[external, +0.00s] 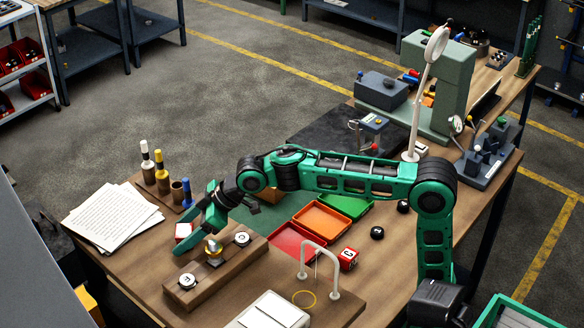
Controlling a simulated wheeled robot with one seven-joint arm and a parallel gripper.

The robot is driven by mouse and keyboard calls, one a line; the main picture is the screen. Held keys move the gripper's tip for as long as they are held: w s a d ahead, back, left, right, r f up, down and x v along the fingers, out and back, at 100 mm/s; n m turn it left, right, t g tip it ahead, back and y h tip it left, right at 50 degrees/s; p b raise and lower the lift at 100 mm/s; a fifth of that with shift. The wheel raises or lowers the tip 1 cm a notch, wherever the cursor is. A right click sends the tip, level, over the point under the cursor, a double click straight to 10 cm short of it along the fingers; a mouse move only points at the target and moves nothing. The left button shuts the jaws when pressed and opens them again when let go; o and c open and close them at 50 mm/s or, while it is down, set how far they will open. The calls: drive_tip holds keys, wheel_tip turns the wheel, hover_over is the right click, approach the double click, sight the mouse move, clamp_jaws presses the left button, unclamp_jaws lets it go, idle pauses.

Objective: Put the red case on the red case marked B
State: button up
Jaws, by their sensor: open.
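A red case (348,259) with a white face and a dark mark that looks like a B stands on the bench, right of the red tray. Another small red case with a white face (183,231) stands behind the wooden block at the left. My gripper (198,228) is open and reaches down and left, its fingertips close to this second case. I cannot tell whether they touch it or stand around it. My fingers may hide part of this case.
A wooden block (216,262) with round marked pieces lies just in front of my gripper. Bottles (163,180) stand behind it, papers (112,216) lie left. Red (290,242), orange (321,221) and green trays lie mid-bench. A white arched stand (333,270) rises beside the marked case.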

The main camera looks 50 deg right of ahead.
drive_tip(key=c, duration=1.3)
drive_tip(key=shift+r, duration=0.1)
drive_tip(key=shift+c, duration=0.2)
